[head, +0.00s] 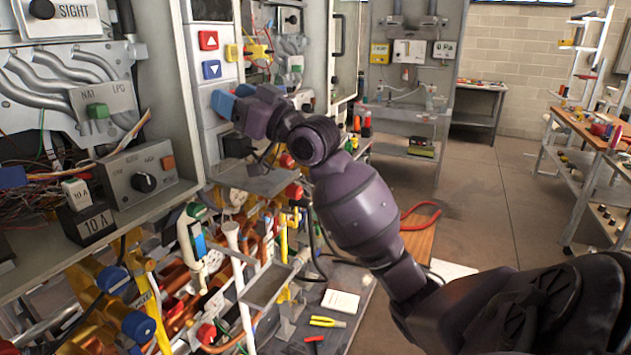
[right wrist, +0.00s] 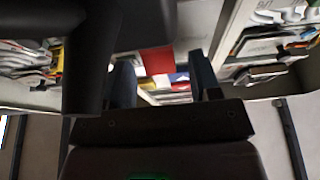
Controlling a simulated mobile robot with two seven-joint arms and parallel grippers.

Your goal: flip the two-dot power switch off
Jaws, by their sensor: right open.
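My right gripper (head: 231,99) is at the front of a narrow light-grey panel (head: 201,90), just below its coloured buttons. Its blue fingertips are close to the panel; I cannot tell whether they touch it. In the right wrist view the two fingers (right wrist: 164,82) stand apart, with red and blue patches beyond the gap. The panel has a red up-arrow button (head: 208,40), a blue down-arrow button (head: 212,69) and a yellow button (head: 231,52). I cannot make out a switch with two dots; the gripper and arm hide part of the panel. My left gripper is not in view.
An open heater with a grey control box (head: 139,172) and loose wires stands at the left. Coloured pipes and valves (head: 185,285) crowd the space below. A grey ledge (head: 265,182) juts out under my right gripper. The floor (head: 490,210) at the right is open, before a shelf (head: 585,130).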

